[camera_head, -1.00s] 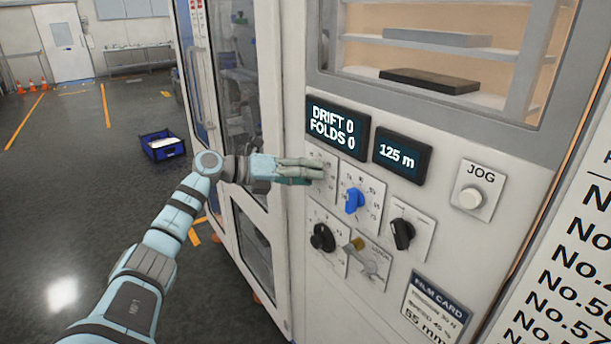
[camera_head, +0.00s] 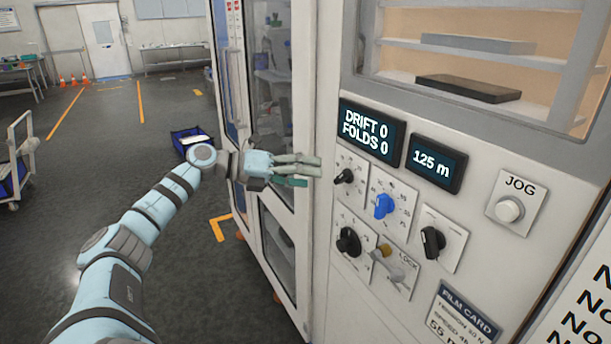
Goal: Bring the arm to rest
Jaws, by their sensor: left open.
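My left gripper (camera_head: 306,170) is open and empty. It is held level in front of the white machine's left edge, its fingers pointing right toward the control panel (camera_head: 389,288). A small gap shows between the fingertips and the black knob (camera_head: 345,176) at the panel's upper left. My left arm, light blue with dark bands, comes in from the lower left and is bent at the wrist. My right gripper is not in view.
The panel carries a blue knob (camera_head: 384,206), two more black knobs, a lock lever and a JOG button (camera_head: 509,209). Its displays read DRIFT 0, FOLDS 0 and 125 m. A glass-doored cabinet (camera_head: 267,110), blue crate (camera_head: 187,139) and trolley (camera_head: 18,165) stand left. Open floor lies between.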

